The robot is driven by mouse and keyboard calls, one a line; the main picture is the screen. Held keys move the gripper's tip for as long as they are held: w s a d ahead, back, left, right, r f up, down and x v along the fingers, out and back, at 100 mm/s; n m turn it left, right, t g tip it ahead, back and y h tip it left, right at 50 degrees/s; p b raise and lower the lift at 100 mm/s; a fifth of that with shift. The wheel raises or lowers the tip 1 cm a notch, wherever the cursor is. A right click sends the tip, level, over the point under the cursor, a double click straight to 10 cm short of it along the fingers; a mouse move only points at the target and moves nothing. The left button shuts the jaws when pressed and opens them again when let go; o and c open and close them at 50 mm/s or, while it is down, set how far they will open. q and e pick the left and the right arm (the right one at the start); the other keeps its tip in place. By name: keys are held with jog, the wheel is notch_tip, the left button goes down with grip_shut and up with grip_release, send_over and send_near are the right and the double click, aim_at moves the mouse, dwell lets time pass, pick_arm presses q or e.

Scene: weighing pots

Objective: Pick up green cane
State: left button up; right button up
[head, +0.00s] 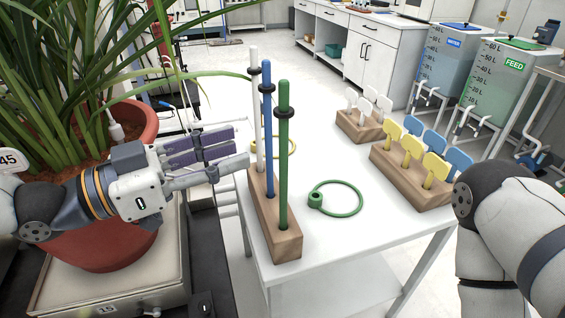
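The green cane (284,160) stands upright at the near end of a wooden stand (285,248) on the white table. A blue cane (268,130) and a white cane (255,110) stand behind it in the same stand. Each cane has a dark ring near its top. My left gripper (241,146) is to the left of the stand, pointing right, with its fingers apart and nothing seen between them. Its tips are close to the white cane; I cannot tell whether they touch. My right arm enters at the right edge, its gripper out of view.
Wooden blocks with yellow and blue tags (412,180) and white tags (360,127) stand farther right. A potted plant (105,240) is at left, on a scale (60,290).

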aim_at(283, 140)
pick_arm(q)
jog(key=x, duration=0.9)
jog(key=shift+d+f, duration=0.25)
jog(key=shift+f, duration=0.1)
grip_shut()
jog(key=shift+a, duration=0.1)
